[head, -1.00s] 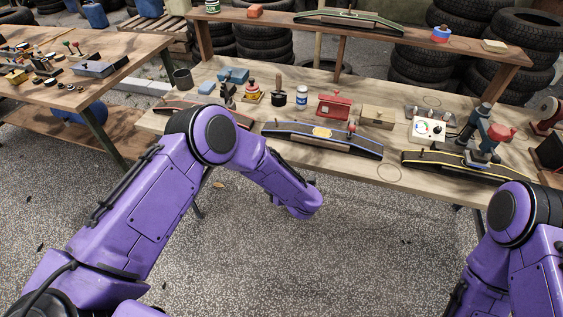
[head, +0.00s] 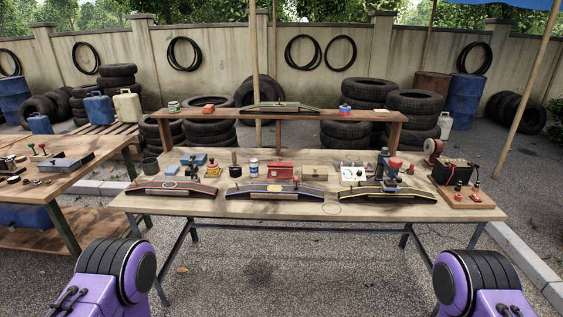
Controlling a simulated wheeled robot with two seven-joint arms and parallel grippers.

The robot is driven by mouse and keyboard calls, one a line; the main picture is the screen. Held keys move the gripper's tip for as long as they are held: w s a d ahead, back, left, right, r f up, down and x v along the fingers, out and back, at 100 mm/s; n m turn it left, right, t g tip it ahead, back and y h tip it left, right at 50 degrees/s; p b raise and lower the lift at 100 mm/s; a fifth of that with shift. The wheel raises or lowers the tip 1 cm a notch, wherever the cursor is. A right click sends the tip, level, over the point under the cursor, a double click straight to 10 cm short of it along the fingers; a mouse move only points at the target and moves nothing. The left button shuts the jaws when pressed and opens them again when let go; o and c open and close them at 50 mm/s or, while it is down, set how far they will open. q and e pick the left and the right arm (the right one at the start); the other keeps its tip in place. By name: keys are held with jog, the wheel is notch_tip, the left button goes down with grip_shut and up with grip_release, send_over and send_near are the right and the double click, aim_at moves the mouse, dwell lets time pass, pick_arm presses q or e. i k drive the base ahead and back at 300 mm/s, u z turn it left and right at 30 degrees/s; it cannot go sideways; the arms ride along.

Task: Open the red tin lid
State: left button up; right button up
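Neither of my grippers is in view. Only purple and black parts of my arms show at the bottom left and bottom right, well short of the bench.
The workbench (head: 333,209) carries three long ramps along its front, including the blue-edged one (head: 274,190). A raised shelf (head: 220,114) runs behind. Gravel floor in front is clear.

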aim_at(270, 164)
jog(key=u, duration=0.55)
jog(key=i, duration=1.05)
jog(key=z, duration=0.35)
